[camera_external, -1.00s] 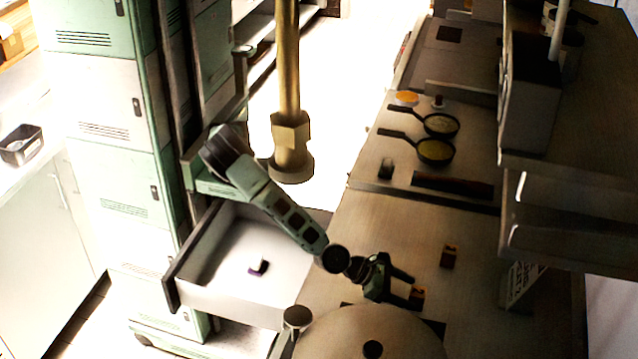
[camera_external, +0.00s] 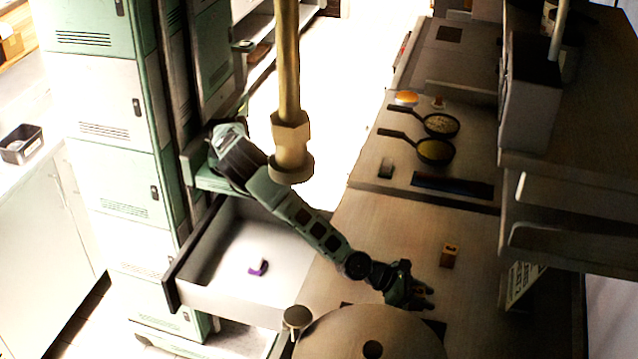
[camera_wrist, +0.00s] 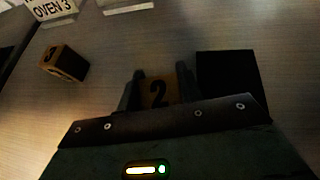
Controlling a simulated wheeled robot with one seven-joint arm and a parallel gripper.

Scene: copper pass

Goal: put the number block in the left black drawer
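A small brown block marked "2" (camera_wrist: 158,92) sits between the fingers of my gripper (camera_wrist: 160,80) in the wrist view. The fingers lie close along both its sides; I cannot tell whether they press on it. In the external view my gripper (camera_external: 424,296) is low over the counter and mostly hides this block. A second brown number block (camera_external: 448,256) stands apart on the counter; it also shows at the left of the wrist view (camera_wrist: 64,63). An open drawer (camera_external: 215,290) with a dark front and pale inside is at the left, below my arm.
A small purple and white item (camera_external: 258,267) lies in the drawer. A round metal lid (camera_external: 335,335) is at the counter's front. Pans (camera_external: 435,151) stand at the back. A brass pole (camera_external: 290,140) rises near my arm. A shelf unit (camera_external: 560,195) edges the right.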

